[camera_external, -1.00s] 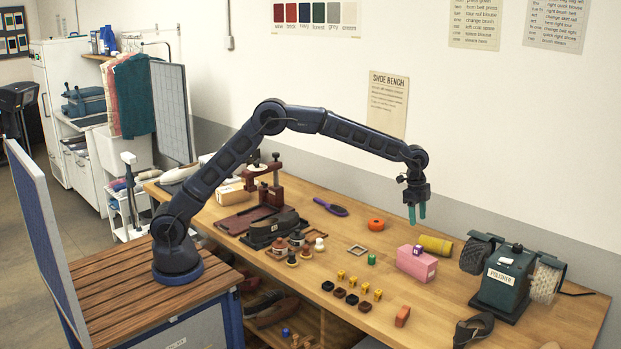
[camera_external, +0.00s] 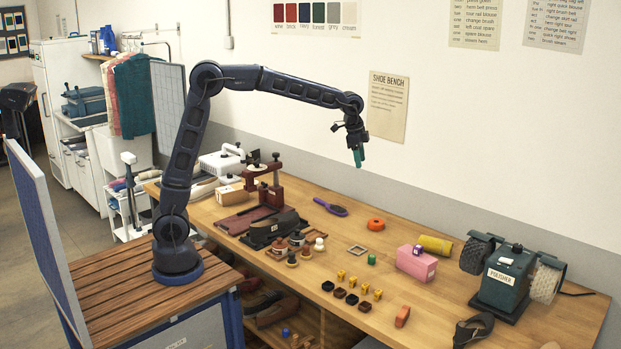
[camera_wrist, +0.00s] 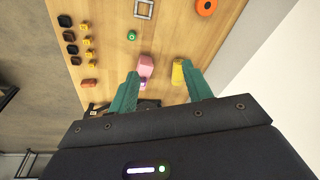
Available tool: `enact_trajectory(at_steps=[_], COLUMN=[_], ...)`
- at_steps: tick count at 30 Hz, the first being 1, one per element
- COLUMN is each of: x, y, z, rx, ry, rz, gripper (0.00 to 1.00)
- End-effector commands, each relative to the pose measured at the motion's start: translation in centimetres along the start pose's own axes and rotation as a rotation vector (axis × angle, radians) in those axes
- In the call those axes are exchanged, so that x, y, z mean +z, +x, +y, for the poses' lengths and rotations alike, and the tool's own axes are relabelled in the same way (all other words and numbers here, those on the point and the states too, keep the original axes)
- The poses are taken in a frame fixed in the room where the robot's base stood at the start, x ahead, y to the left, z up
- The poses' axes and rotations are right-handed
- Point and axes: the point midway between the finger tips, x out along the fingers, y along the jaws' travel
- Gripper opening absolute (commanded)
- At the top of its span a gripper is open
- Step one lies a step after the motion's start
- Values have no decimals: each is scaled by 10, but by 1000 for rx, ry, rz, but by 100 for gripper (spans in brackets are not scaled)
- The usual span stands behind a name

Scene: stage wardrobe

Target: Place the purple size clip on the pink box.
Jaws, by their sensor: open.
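The pink box (camera_external: 414,266) stands on the bench left of the polisher. A small purple and pale piece, which looks like the purple size clip (camera_external: 417,250), rests on top of the box. In the wrist view a purple spot, the clip (camera_wrist: 142,84), shows at the near end of the pink box (camera_wrist: 146,64). My gripper (camera_external: 358,158) is high above the bench, up and left of the box. Its teal fingers are apart with nothing between them, as the wrist view also shows for my gripper (camera_wrist: 160,72).
A yellow cylinder (camera_external: 436,244) lies just behind the box. The green polisher (camera_external: 504,280) stands to the right. An orange ring (camera_external: 376,224), a square frame (camera_external: 357,250), a green piece (camera_external: 372,259) and several small yellow and dark blocks are to the left. A reddish block (camera_external: 402,316) is in front.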

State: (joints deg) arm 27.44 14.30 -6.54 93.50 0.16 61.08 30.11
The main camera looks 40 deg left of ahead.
Motion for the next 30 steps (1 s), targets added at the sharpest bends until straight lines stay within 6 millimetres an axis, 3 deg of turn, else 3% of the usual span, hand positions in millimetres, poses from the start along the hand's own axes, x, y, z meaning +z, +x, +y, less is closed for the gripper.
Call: enact_trajectory(at_steps=[1, 6, 15, 22, 30], x=[22, 90, 210, 299, 394], y=[-14, -49, -91, -107, -107], z=[-4, -10, 0, 25, 68], rx=[-14, -51, -114, -156, -201], ry=[-38, -169, -404, -584, -798], rz=[4, 13, 37, 60, 94], gripper=[50, 50, 50, 50, 50])
